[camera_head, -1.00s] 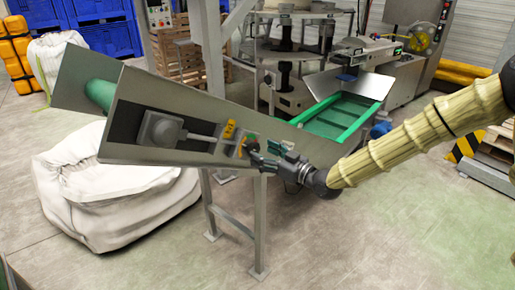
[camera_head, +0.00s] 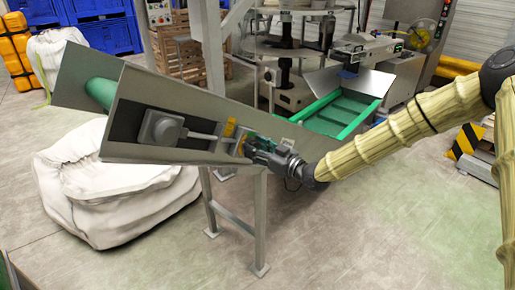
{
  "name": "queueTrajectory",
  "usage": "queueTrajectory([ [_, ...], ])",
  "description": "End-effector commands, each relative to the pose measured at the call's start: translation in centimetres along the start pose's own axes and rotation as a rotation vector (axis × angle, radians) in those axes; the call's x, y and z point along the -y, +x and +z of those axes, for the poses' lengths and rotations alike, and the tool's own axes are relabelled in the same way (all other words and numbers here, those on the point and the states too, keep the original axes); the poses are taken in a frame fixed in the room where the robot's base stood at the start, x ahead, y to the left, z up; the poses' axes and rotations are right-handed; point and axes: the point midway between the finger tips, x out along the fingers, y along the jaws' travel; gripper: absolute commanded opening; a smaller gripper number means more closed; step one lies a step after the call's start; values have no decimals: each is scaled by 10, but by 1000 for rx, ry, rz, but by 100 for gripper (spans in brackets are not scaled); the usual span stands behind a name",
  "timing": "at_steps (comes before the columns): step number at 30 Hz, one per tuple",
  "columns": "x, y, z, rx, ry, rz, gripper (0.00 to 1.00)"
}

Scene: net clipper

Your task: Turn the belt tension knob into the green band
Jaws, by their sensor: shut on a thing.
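The inclined conveyor (camera_head: 205,104) runs from upper left down to the right, with a grey side panel. A dark recess in its side holds a grey box (camera_head: 160,128) and a rod. A small yellow part (camera_head: 229,130) sits near the recess's right end. My gripper (camera_head: 250,147) reaches in from the right at this end and is shut on the tension knob, which its fingers mostly hide. The knob's pointer and the green band cannot be made out at this size.
A white bulk bag (camera_head: 110,195) sits below the conveyor at left. Metal legs (camera_head: 260,225) stand under its right end. A green chute (camera_head: 340,115) and machinery are behind.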

Motion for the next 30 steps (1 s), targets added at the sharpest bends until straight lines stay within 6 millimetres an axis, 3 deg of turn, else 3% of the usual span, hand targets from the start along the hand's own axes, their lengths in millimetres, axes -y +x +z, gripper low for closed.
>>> queueTrajectory([
  [14,-3,0,0,-3,138,4,21],
  [30,-7,0,1,-5,631,4,21],
])
